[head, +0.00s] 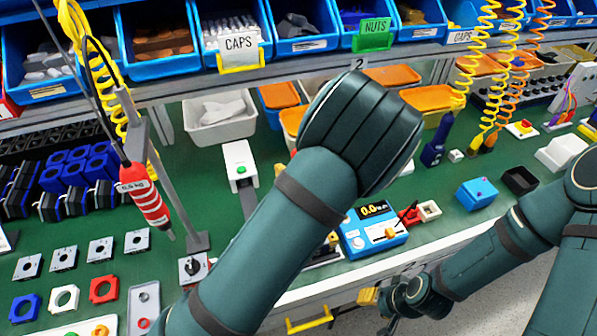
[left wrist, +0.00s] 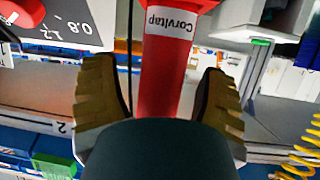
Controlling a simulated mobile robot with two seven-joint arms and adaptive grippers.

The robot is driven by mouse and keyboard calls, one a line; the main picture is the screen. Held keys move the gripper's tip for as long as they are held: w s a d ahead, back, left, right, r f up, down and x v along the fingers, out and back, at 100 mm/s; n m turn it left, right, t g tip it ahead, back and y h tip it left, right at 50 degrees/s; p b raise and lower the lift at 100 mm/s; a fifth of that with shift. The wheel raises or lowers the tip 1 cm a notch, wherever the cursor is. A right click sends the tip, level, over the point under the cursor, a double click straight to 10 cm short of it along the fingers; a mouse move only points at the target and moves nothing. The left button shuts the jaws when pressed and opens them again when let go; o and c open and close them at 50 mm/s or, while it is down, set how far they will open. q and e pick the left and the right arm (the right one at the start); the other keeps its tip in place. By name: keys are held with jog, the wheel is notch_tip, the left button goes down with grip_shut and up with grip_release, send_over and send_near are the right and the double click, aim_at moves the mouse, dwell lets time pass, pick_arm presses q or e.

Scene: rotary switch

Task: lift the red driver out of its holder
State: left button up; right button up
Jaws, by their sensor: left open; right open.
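In the left wrist view a red driver (left wrist: 168,75) with a white label, upside down, reads "Corvitap". It runs between the spread tan fingers of my left gripper (left wrist: 160,85), with gaps visible at its sides. My dark wrist part hides the driver's lower portion. In the head view my left gripper is hidden behind my own arm; the driver and its holder are not clearly seen there. My right gripper (head: 390,314) is open, small and low in the head view, beyond the bench's front edge and away from the driver.
A red tool (head: 150,203) marked "0.5 kg" hangs on a cable at the left. A blue tester (head: 370,240) sits near the front edge of the green bench (head: 440,205). Blue bins (head: 300,25) line the back. Yellow coiled cords (head: 485,70) hang at the right.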

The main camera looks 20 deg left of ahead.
pick_arm(q)
jog(key=shift+w+a+f, duration=0.2)
jog(key=shift+w, duration=0.2)
grip_shut()
jog(key=shift+r, duration=0.2)
